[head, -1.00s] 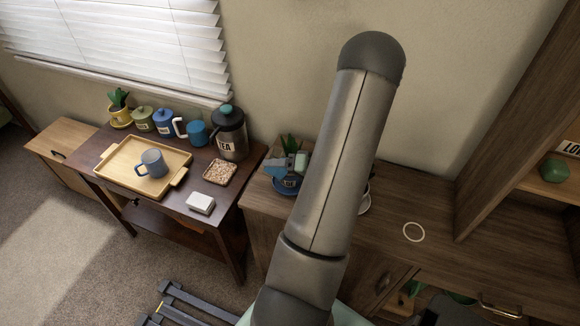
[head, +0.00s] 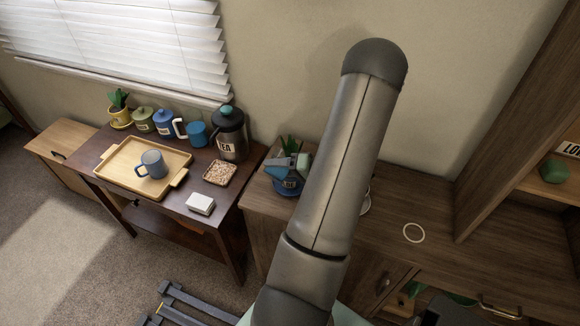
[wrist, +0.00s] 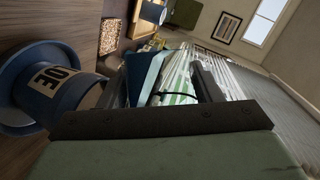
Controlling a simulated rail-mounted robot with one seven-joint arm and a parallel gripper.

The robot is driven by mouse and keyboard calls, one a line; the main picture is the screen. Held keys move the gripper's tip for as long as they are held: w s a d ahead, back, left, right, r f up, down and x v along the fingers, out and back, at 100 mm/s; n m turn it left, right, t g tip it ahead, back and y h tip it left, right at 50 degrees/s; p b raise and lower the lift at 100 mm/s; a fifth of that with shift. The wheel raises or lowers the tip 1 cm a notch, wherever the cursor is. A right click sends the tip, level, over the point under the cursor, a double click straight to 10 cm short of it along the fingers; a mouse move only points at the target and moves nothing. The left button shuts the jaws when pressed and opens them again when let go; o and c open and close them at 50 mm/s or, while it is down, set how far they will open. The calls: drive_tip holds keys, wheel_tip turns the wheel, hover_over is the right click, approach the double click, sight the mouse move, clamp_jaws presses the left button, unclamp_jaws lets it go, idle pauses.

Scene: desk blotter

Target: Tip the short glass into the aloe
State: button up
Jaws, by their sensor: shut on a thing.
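The aloe (head: 290,143) stands in a blue labelled pot (head: 289,187) at the left end of the brown desk. The pot (wrist: 62,80) also shows at the left of the wrist view, its label partly readable. My gripper (head: 291,164) is over the pot, in front of the leaves. In the wrist view my gripper (wrist: 172,82) is shut on a clear, see-through thing, seemingly the short glass (wrist: 180,88), which appears tilted beside the pot. The glass's rim and contents cannot be made out, and my arm hides part of the desk in the head view.
A white ring (head: 413,232) lies on the desk, right of my arm.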

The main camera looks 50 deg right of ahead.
sight(281, 156)
drive_tip(key=shift+d+r+m+y+p, duration=0.1)
drive_tip(key=shift+r+m+y+p, duration=0.4)
drive_tip(key=shift+p, duration=0.75)
idle(1.1)
drive_tip(key=shift+d+r+m+t+y+p, duration=0.35)
drive_tip(key=shift+m+p, duration=0.55)
drive_tip(key=shift+p, duration=0.5)
idle(2.1)
drive_tip(key=shift+d+r+m+p, duration=0.1)
drive_tip(key=shift+r+m+p, duration=0.2)
drive_tip(key=shift+m+p, duration=0.25)
idle(1.0)
drive_tip(key=shift+d+r+t, duration=0.1)
drive_tip(key=shift+r+t, duration=0.15)
drive_tip(key=shift+r, duration=0.1)
